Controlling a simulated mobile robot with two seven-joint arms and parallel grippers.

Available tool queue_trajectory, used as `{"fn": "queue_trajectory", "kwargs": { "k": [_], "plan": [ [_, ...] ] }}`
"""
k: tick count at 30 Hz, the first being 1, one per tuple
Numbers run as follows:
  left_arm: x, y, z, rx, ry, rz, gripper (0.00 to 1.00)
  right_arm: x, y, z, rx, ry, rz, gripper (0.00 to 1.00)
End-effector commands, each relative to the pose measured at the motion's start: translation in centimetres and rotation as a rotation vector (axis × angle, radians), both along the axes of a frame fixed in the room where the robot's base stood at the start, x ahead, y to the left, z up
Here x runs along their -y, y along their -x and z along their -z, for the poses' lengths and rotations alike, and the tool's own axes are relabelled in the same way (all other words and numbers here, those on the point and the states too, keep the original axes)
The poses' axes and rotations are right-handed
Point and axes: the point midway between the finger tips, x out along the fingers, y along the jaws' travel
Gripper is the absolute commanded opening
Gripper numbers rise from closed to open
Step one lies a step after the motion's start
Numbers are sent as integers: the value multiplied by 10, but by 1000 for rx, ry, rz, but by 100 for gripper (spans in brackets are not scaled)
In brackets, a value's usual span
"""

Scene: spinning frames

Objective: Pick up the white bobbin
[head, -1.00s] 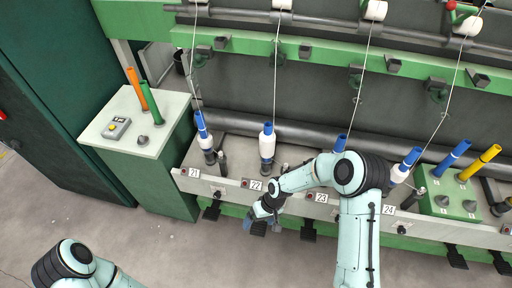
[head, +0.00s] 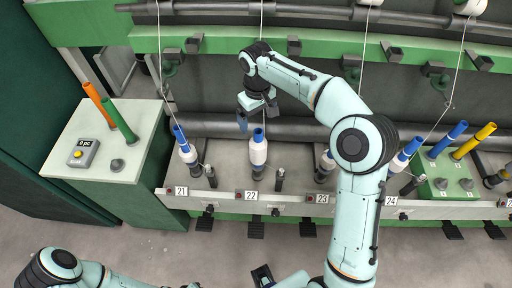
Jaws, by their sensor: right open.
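White bobbins on blue tubes stand on the numbered spindles of the machine. One is at 22 (head: 258,153), upright, with its blue tube top showing.
A pale cabinet (head: 75,166) at the left carries an orange tube (head: 97,103), a green tube (head: 122,120) and a small button box (head: 84,153). A green block (head: 447,193) at the right holds blue and yellow tubes. Threads run down to the spindles.

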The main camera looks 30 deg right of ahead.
Motion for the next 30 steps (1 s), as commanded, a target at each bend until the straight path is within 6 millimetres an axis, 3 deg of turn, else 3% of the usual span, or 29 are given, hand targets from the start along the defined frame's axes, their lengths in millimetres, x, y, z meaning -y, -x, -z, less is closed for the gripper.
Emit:
{"fn": "queue_trajectory", "kwargs": {
  "k": [1,4,13,21,30],
  "plan": [
    [0,2,4,-2,0,0,0,0,1,15,-5,-1,-1,95],
    [0,3,7,-4,0,0,0,0,1,32,-4,0,0,95],
    [0,5,10,-5,-1,0,0,0,2,57,-2,-2,-1,95],
    [0,6,15,-7,0,0,0,1,6,95,-2,-1,0,95],
    [0,6,15,-7,0,0,0,0,6,101,1,-1,1,95]
  ]
}}
